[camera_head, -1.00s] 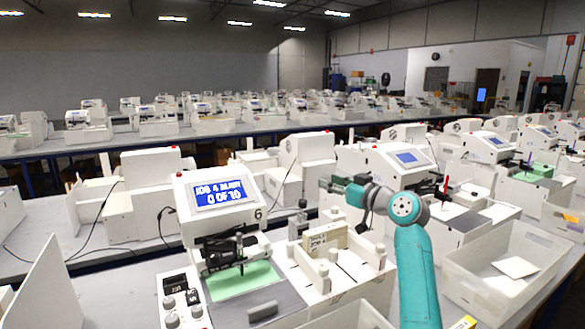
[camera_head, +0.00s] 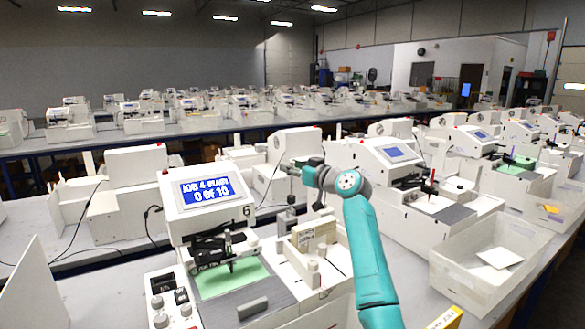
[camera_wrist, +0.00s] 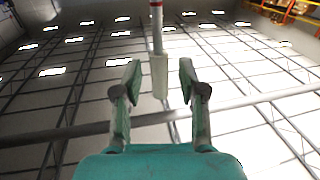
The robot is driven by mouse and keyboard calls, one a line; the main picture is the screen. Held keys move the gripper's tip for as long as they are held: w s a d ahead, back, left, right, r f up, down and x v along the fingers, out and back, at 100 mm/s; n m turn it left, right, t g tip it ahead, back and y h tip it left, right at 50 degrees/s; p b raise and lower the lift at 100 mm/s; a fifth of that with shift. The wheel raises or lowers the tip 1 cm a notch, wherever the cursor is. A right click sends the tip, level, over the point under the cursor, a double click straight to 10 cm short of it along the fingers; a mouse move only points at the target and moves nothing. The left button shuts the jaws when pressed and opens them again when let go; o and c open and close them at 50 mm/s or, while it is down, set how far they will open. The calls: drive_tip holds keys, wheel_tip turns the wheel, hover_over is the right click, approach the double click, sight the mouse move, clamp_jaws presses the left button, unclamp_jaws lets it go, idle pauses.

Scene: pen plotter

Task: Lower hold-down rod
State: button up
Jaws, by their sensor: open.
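The nearest plotter (camera_head: 212,192) is a white machine with a lit blue screen showing 0 OF 10. A dark carriage (camera_head: 218,248) hangs over a green sheet (camera_head: 232,277) on its grey bed. A short grey bar (camera_head: 253,308) lies on the bed in front of the sheet. I cannot tell which part is the hold-down rod. My gripper (camera_head: 300,168) is raised behind and right of this plotter, apart from it and pointing left. In the wrist view my gripper (camera_wrist: 158,80) is open, its fingers apart against the ceiling. A pale upright piece (camera_wrist: 158,72) shows between them, unclear what.
A white holder (camera_head: 312,240) with a card stack and pegs stands right of the bed. A knob panel (camera_head: 170,300) stands left of it. A translucent bin (camera_head: 490,268) is at the right. More plotters fill the tables behind.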

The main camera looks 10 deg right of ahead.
clamp_jaws()
idle(0.3)
